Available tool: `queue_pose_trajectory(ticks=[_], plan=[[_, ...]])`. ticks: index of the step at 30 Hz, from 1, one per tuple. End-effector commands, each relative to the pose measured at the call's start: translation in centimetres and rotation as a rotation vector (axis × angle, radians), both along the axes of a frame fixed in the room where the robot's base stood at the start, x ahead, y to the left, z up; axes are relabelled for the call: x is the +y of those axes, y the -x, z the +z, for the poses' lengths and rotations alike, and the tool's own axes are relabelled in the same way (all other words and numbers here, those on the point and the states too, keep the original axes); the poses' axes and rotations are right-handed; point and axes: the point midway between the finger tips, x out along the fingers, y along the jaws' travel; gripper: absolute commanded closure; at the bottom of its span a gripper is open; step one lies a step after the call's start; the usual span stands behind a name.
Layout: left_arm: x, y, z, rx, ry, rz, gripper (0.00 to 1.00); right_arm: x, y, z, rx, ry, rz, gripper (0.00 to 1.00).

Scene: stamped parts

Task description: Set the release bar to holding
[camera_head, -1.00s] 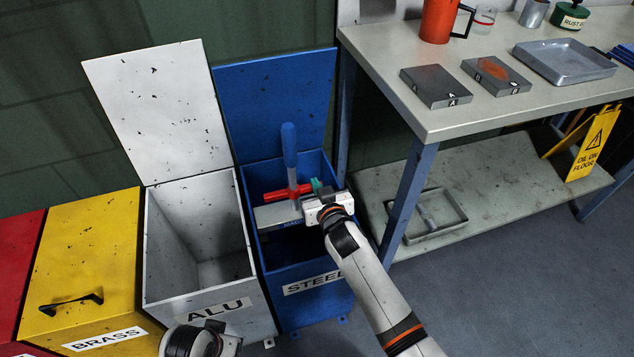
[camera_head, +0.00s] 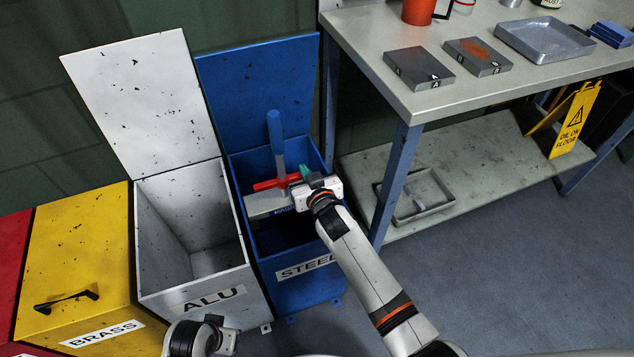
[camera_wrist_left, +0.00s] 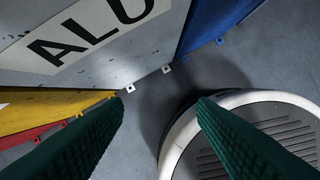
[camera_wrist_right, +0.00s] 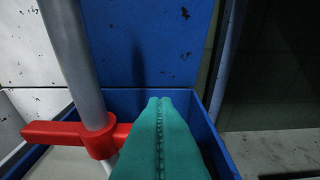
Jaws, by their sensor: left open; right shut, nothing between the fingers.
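The red release bar (camera_head: 270,184) crosses the grey shaft of a tool with a blue handle (camera_head: 275,132) and a flat grey head (camera_head: 265,203). The tool stands upright at the open blue STEEL bin. My right gripper (camera_head: 304,172) is shut and empty at the bar's right end. In the right wrist view its green fingers (camera_wrist_right: 160,125) are together, just right of the red bar (camera_wrist_right: 60,133); I cannot tell whether they touch it. My left gripper, low in the head view, is open and empty in the left wrist view (camera_wrist_left: 160,105), in front of the ALU bin.
The ALU bin (camera_head: 152,232) stands open left of the STEEL bin (camera_head: 262,275); the yellow BRASS bin (camera_head: 75,250) is closed. A workbench (camera_head: 440,98) with metal blocks and a tray (camera_head: 555,42) stands at right. Floor right of my right arm is clear.

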Motion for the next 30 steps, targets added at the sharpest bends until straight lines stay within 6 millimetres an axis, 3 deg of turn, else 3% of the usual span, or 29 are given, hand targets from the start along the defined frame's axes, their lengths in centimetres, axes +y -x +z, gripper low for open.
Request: queue_pose_trajectory(ticks=[11,21,30], plan=[[0.3,2.6,-7.7,0.049,-0.005,-0.008,0.48,-0.5,-0.6,3.2,-0.007,-0.002,-0.001,1.00],[0.8,6.4,-12.7,0.080,-0.008,-0.016,0.48,-2.7,6.2,4.8,-0.005,-0.003,0.000,1.00],[1.0,7.6,-14.0,0.088,-0.009,-0.018,0.48,-3.4,8.6,5.3,-0.007,-0.003,0.000,1.00]])
